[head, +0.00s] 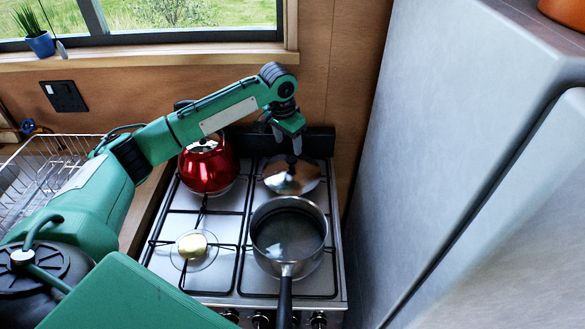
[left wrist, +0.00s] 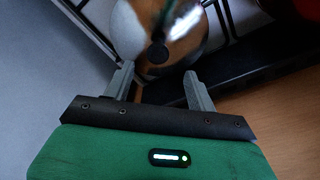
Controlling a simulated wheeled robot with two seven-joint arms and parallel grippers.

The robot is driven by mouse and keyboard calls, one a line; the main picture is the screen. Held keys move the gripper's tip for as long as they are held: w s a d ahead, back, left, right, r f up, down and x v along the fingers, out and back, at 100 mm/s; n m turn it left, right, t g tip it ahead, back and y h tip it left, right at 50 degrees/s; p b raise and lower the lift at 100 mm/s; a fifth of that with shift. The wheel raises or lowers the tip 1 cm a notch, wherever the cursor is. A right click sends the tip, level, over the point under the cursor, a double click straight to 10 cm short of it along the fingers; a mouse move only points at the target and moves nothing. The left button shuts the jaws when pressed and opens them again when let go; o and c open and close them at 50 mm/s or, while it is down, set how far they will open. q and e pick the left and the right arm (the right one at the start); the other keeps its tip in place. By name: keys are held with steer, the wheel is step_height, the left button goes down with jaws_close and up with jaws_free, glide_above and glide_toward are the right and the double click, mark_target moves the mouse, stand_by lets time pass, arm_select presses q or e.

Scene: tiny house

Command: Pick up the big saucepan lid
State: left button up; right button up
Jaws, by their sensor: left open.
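The big saucepan lid (head: 290,181), shiny metal with a dark knob, lies on the back right burner of the stove. My left gripper (head: 287,142) is above the lid, pointing down at its knob. In the left wrist view, the lid (left wrist: 185,28) lies just beyond the fingertips. My left gripper (left wrist: 157,74) is open there, with the black knob (left wrist: 157,52) lined up between the fingers. I cannot tell whether a finger touches it. My right gripper is not in view.
A saucepan (head: 288,238) stands on the front right burner, its handle pointing forward. A red kettle (head: 208,167) stands back left, beneath my left arm. The front left burner (head: 192,246) is bare. A tall grey fridge (head: 450,120) borders the right; a wire rack (head: 50,165) is left.

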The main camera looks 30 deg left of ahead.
mark_target(292, 158)
arm_select(q)
steer(key=shift+w+f, duration=0.25)
steer(key=shift+f, duration=0.85)
steer(key=shift+d+f, duration=0.1)
steer(key=shift+f, duration=0.1)
steer(key=shift+f+p, duration=0.3)
steer(key=shift+p, duration=0.1)
steer(key=f, duration=0.1)
steer(key=f+p, duration=0.1)
steer(key=f, duration=0.1)
steer(key=shift+w+d+f, duration=0.15)
steer(key=shift+d+f, duration=0.05)
steer(key=shift+f, duration=0.1)
steer(key=shift+w+f, duration=0.1)
steer(key=shift+f, duration=0.35)
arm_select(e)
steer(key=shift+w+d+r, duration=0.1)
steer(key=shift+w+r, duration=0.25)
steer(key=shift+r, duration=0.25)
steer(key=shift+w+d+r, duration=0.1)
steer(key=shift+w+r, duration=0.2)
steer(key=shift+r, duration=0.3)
arm_select(q)
steer(key=shift+c, duration=0.3)
steer(key=shift+r, duration=0.1)
jaws_close()
